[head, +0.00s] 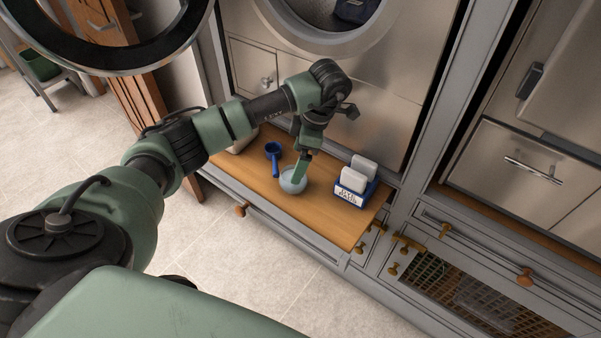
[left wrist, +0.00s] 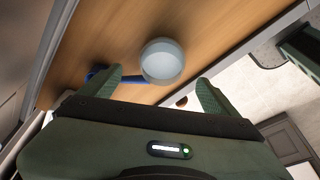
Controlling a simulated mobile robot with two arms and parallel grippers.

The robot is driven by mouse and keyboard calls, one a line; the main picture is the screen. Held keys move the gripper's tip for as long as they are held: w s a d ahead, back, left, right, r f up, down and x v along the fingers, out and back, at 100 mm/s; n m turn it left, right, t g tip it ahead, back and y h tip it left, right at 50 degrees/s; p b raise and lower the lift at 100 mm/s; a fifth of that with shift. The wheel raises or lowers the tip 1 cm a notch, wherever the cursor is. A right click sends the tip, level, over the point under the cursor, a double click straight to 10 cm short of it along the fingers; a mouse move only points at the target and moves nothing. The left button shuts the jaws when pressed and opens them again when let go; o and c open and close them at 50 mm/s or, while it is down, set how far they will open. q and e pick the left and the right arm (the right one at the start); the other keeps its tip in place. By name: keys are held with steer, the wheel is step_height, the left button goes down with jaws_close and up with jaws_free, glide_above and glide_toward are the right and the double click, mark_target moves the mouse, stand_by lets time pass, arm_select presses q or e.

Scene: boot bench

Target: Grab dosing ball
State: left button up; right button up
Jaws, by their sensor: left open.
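The dosing ball (head: 292,181) is a pale, translucent round cup on the wooden pull-out board. In the left wrist view the dosing ball (left wrist: 162,61) lies just beyond and between the fingertips. My left gripper (head: 301,168) reaches down from above at the ball, and one finger hides part of it in the head view. In the left wrist view my left gripper (left wrist: 160,88) has its two green fingers spread wide, with nothing clasped between them. My right gripper does not show.
A blue scoop (head: 274,152) lies left of the ball; its handle passes behind a finger in the wrist view. A blue box (head: 351,195) with white blocks stands to the right. The wooden board (head: 335,228) is clear at its front right. An open round washer door (head: 330,48) is above.

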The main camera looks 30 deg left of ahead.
arm_select(q)
steer(key=f, duration=0.1)
steer(key=b, duration=0.1)
steer(key=s+f+b, duration=0.1)
steer(key=shift+a+f, duration=0.35)
steer(key=shift+a, duration=0.05)
step_height(320, 180, down, 4)
steer(key=b, duration=0.2)
steer(key=shift+b, duration=0.4)
steer(key=shift+a+f, duration=0.15)
steer(key=shift+f, duration=0.15)
steer(key=shift+a, duration=0.1)
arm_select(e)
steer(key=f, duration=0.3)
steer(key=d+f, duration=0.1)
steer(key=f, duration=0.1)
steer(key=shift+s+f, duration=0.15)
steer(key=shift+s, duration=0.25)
arm_select(q)
steer(key=c, duration=1.4)
